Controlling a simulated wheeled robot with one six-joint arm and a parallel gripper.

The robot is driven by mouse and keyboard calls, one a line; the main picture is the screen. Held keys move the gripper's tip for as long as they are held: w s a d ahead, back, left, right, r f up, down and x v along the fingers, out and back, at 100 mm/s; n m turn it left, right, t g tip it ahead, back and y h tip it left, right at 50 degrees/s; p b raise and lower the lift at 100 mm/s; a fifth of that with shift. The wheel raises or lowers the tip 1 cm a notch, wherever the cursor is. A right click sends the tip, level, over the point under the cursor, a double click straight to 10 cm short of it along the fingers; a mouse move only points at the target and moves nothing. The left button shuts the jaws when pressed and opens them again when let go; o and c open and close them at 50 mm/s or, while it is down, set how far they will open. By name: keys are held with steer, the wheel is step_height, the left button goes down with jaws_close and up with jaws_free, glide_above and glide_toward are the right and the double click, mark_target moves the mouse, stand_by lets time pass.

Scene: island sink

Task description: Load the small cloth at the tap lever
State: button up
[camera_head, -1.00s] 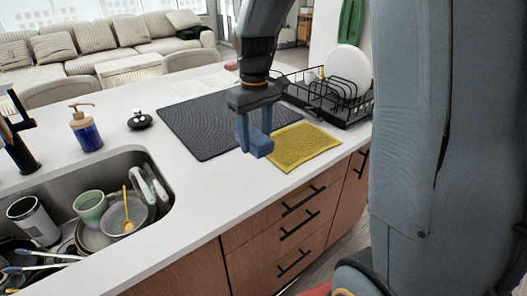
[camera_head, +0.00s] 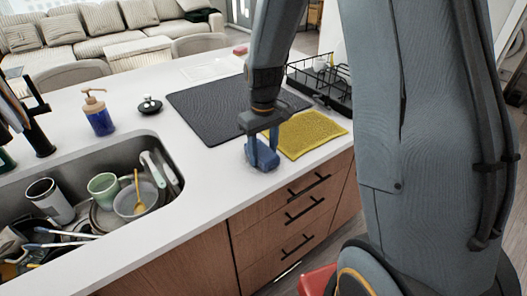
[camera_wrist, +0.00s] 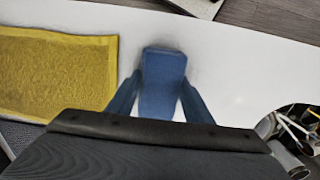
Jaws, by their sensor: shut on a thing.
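My gripper (camera_head: 261,150) is low over the white counter, just left of a flat yellow cloth (camera_head: 307,134). It is shut on a small blue, block-like thing (camera_wrist: 162,84), which sits between the fingers in the wrist view. I cannot tell whether that thing is the small cloth, or whether it touches the counter. The yellow cloth also shows at the left of the wrist view (camera_wrist: 55,72), apart from the fingers. The black tap (camera_head: 38,128) stands at the far left behind the sink. Its lever is not clear.
The sink (camera_head: 172,178) holds cups, bowls and utensils. A blue soap bottle (camera_head: 99,119) and a small black-and-white item (camera_head: 150,105) stand behind it. A dark mat (camera_head: 205,118) and a black dish rack (camera_head: 325,82) lie beyond my gripper. The counter between sink and gripper is clear.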

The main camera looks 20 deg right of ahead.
mark_target(263, 151)
steer(key=o, duration=1.1)
steer(key=shift+f, duration=0.1)
step_height(263, 151, up, 12)
steer(key=b, duration=0.3)
steer(key=s+f+m, duration=0.1)
steer(key=s+f, duration=0.3)
steer(key=s, duration=0.3)
steer(key=s+f+m+t, duration=0.1)
steer(key=s+f+m, duration=0.1)
steer(key=s+f, duration=0.2)
steer(key=s, duration=0.3)
steer(key=shift+s+f+m, duration=0.25)
steer(key=shift+f+m, duration=0.05)
steer(key=shift+f, duration=0.05)
